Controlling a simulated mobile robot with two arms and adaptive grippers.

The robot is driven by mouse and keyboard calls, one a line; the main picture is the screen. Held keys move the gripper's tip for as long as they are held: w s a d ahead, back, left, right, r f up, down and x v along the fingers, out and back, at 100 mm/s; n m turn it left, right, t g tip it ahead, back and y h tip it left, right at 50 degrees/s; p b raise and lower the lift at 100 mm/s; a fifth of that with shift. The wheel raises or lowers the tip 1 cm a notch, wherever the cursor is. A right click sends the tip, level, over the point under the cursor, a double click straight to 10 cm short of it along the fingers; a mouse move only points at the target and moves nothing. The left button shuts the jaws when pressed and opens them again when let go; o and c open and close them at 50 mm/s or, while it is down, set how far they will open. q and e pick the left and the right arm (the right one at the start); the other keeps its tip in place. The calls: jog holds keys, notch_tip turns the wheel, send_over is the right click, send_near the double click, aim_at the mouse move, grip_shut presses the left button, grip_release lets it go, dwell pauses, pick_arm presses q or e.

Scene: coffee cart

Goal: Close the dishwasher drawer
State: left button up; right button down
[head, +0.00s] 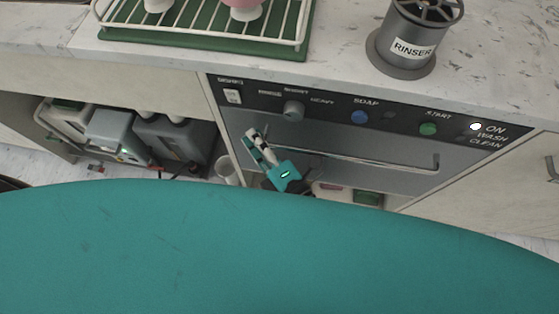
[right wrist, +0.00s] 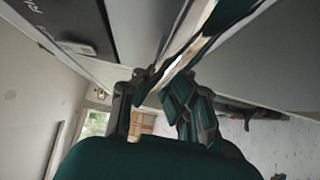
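The dishwasher (head: 345,130) is set under the counter, with a dark control panel (head: 390,115) across its top. Its grey drawer front (head: 400,182) has a long horizontal bar handle (head: 390,167). I cannot tell from this angle how far the drawer stands out. My left gripper is not in view.
On the counter (head: 335,58) stand a grey rinser (head: 405,50) and a green tray (head: 190,50) with a white rack holding cups. An open cupboard at left holds grey containers (head: 115,130). A cabinet door (head: 500,180) is at right.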

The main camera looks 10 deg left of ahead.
jog(key=shift+v, duration=5.75)
jog(key=w+d+f+m+h, duration=0.2)
jog(key=d+f+m+h, duration=0.25)
jog(key=f, duration=0.45)
jog(key=w+d+f+m+h, duration=0.3)
jog(key=d+f+m, duration=0.25)
jog(key=f, duration=0.35)
jog(key=s+d+f+m+g+h, duration=0.25)
jog(key=d+f+m, duration=0.25)
jog(key=f, duration=0.4)
jog(key=s+d+f+m+g+h, duration=0.2)
jog(key=d+f+m+g, duration=0.25)
jog(key=f, duration=0.35)
jog(key=s+d+f+m+g, duration=0.4)
jog(key=s+f+m, duration=0.1)
jog(key=s+f, duration=0.2)
pick_arm(q)
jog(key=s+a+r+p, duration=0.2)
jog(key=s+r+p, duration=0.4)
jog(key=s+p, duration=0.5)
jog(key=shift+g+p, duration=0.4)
jog(key=shift+p, duration=0.85)
pick_arm(e)
jog(key=s+d+r, duration=0.2)
jog(key=s+r, duration=0.3)
jog(key=s, duration=0.7)
jog(key=shift+d+r+g+h, duration=0.2)
jog(key=shift+d+g+h, duration=0.05)
jog(key=shift+g+h, duration=0.15)
